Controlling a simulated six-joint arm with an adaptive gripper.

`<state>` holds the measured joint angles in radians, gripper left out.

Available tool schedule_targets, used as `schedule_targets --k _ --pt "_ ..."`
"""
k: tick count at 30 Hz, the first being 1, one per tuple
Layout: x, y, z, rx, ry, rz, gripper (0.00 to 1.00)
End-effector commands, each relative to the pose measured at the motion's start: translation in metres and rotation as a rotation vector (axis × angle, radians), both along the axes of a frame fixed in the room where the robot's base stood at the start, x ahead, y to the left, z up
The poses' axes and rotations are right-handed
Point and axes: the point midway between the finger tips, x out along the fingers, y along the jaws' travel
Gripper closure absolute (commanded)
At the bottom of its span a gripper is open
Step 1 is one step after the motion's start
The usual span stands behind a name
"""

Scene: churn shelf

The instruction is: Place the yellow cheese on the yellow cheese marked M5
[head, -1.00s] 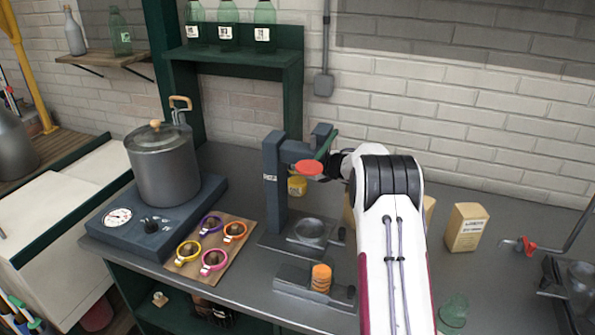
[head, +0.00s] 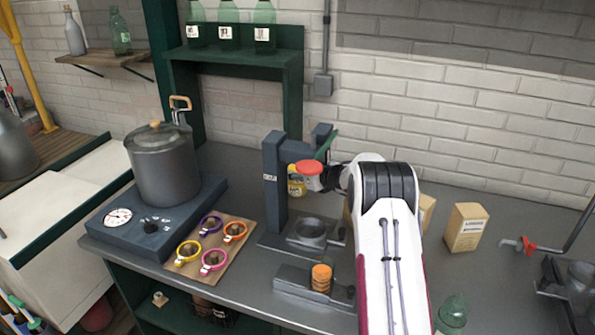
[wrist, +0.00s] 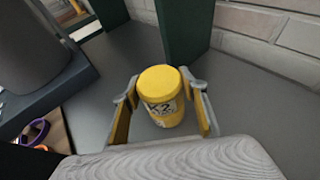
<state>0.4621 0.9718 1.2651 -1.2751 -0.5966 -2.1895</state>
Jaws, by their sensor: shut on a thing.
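A yellow cylinder (wrist: 160,84) with a white label that seems to read K2 is between the fingers of my gripper (wrist: 165,108) in the wrist view. My gripper is shut on it, one finger on each side. In the head view, the yellow cylinder (head: 296,185) hangs beside the dark press column, above the counter, partly covered by my wrist. I cannot make out a yellow cheese marked M5 in either view.
A dark press (head: 274,185) stands just left of my gripper. A stack of orange discs (head: 321,278) is in front. A board with coloured rings (head: 214,246) and a pot (head: 163,165) are left. A carton (head: 466,227) and green bottle (head: 452,316) are right.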

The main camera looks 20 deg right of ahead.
Motion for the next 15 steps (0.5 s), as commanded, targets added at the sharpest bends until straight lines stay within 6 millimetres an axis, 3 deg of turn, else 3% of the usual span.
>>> schedule_targets --k 1,3,15 --pt "0.0000 0.0000 -0.0004 0.000 0.000 0.000 0.52" --pt "-0.0001 0.0001 -0.0004 0.000 0.000 0.000 0.41" --pt "0.0000 0.0000 0.0012 -0.001 0.000 0.000 0.41"
